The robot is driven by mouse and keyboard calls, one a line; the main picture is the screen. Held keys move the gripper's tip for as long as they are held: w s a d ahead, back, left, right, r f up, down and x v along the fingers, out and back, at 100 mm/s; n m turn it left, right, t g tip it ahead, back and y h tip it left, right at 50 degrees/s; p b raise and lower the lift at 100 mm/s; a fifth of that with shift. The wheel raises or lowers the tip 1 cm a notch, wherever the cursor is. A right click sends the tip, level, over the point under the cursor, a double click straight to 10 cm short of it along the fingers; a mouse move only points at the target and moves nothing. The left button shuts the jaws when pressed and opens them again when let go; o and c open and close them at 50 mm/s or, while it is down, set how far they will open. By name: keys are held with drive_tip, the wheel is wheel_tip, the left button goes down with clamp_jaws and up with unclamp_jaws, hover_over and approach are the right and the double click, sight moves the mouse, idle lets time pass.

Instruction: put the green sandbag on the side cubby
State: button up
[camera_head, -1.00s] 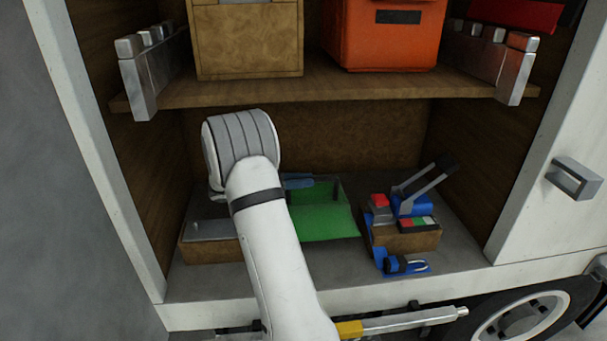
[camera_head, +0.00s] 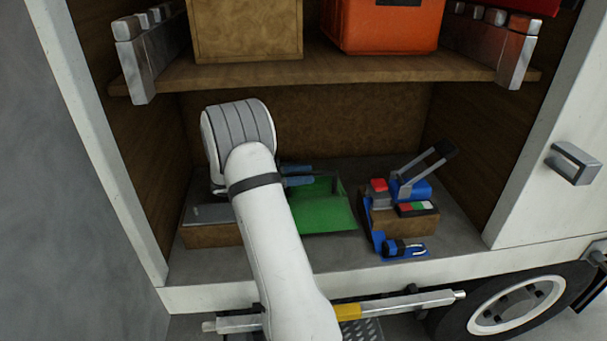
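The green sandbag (camera_head: 326,214) lies flat on the floor of the lower truck compartment, right of my arm. Its left part is hidden behind my white arm.
A brown box with a grey top (camera_head: 208,235) is left of my arm. A brown block with blue clamps (camera_head: 410,222) stands right of the sandbag. The wooden shelf (camera_head: 330,74) above holds a tan box (camera_head: 247,32) and an orange case (camera_head: 385,27). Metal brackets flank it.

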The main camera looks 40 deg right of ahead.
drive_tip(key=shift+r, duration=0.15)
drive_tip(key=v, duration=0.7)
drive_tip(key=w+a+r+n+t, duration=0.2)
drive_tip(key=w+r+n+t, duration=0.65)
drive_tip(key=t, duration=0.75)
drive_tip(key=a+r+n+t+y, duration=0.4)
drive_tip(key=a+n+t+y, duration=0.3)
drive_tip(key=a+y, duration=0.65)
drive_tip(key=s+a+f+n+g+y, duration=0.25)
drive_tip(key=s+a+n, duration=0.25)
drive_tip(key=s+a, duration=0.25)
drive_tip(key=s+f+n+g, duration=0.2)
drive_tip(key=s+f+g, duration=0.1)
drive_tip(key=s, duration=0.9)
drive_tip(key=s+a+f+n+g, duration=0.1)
drive_tip(key=s+f+g, duration=0.3)
drive_tip(key=s, duration=0.8)
drive_tip(key=shift+s+f+n+g+b, duration=0.25)
drive_tip(key=shift+n+g+b, duration=0.15)
drive_tip(key=shift+g, duration=0.45)
